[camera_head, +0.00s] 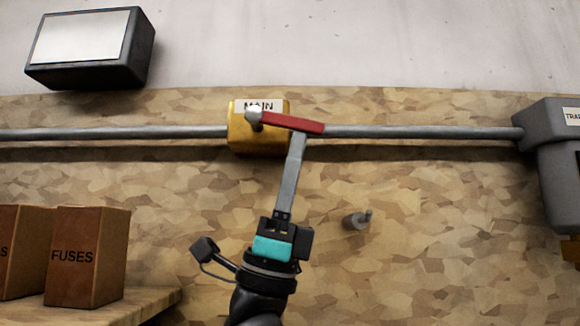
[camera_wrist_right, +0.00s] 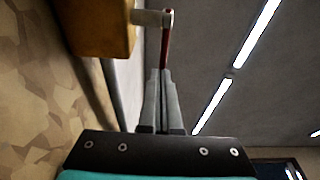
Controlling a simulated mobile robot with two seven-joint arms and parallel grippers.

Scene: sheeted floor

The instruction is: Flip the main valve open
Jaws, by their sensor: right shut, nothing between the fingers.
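The main valve has a yellow body (camera_head: 243,138) with a white label reading MAIN, set on a grey pipe. Its red lever (camera_head: 290,123) runs rightward from a silver pivot (camera_head: 254,116), nearly along the pipe with its right end slightly lower. My right gripper (camera_head: 299,140) comes up from below, its fingers together and empty. Its tips are at the lower edge of the lever near the right end; I cannot tell whether they touch. The right wrist view shows the lever edge-on (camera_wrist_right: 166,42) just beyond the closed fingertips (camera_wrist_right: 162,73). My left gripper is not in view.
The grey pipe (camera_head: 420,132) runs along the chipboard wall to a grey unit (camera_head: 550,130) at right. A small grey peg (camera_head: 357,220) sticks out below the pipe. Brown FUSES boxes (camera_head: 85,260) stand on a shelf at lower left. A dark box (camera_head: 90,48) is at upper left.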

